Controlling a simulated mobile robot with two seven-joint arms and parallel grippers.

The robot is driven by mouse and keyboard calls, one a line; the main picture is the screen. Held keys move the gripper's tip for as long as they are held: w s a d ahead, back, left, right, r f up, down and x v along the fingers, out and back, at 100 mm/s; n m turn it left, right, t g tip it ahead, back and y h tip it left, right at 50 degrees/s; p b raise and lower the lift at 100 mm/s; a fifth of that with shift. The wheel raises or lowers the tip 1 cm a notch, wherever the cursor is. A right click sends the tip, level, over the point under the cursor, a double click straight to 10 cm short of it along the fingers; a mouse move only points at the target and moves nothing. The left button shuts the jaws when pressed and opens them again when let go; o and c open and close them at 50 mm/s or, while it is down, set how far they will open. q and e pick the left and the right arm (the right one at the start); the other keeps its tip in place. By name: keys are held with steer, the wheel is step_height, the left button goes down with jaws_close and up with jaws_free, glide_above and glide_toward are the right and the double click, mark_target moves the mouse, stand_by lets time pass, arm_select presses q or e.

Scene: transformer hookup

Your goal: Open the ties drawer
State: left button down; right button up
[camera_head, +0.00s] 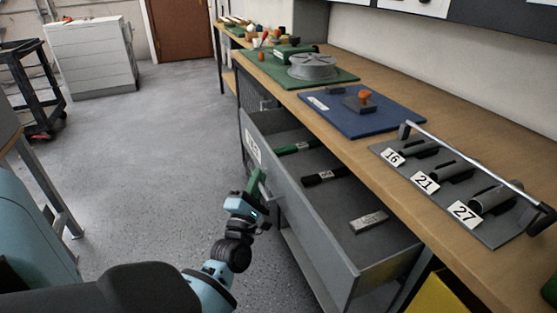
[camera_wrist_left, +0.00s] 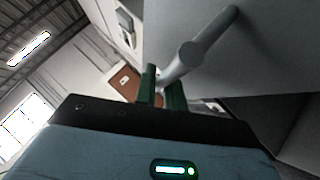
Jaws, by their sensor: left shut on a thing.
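The grey drawer (camera_head: 330,225) under the bench is pulled out, its inside showing. In it lie a green bundle with a white label (camera_head: 297,148), a black bundle with a white label (camera_head: 325,176) and a grey block (camera_head: 369,221). A label (camera_head: 253,149) sits on the drawer front, too small to read surely. My left gripper (camera_head: 257,184) is at the drawer front, its green fingers shut on the handle. The left wrist view shows the round grey handle bar (camera_wrist_left: 208,36) by the fingers (camera_wrist_left: 162,88). My right gripper is not in view.
On the bench stand a rack with slots marked 16, 21 and 27 (camera_head: 430,190), a blue mat (camera_head: 345,122) with an orange-knobbed piece, and a green mat (camera_head: 270,75) with a grey reel (camera_head: 313,66). A black cart (camera_head: 35,85) stands far left. The floor left of the drawer is clear.

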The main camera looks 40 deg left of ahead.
arm_select(q)
steer(key=s+a+p, duration=0.1)
steer(key=s+a, duration=0.3)
steer(key=s, duration=0.7)
steer(key=shift+a+p, duration=0.25)
steer(key=shift+p, duration=0.1)
steer(key=c, duration=1.8)
jaws_free()
steer(key=shift+o, duration=0.2)
steer(key=v, duration=0.8)
steer(key=shift+w, duration=0.1)
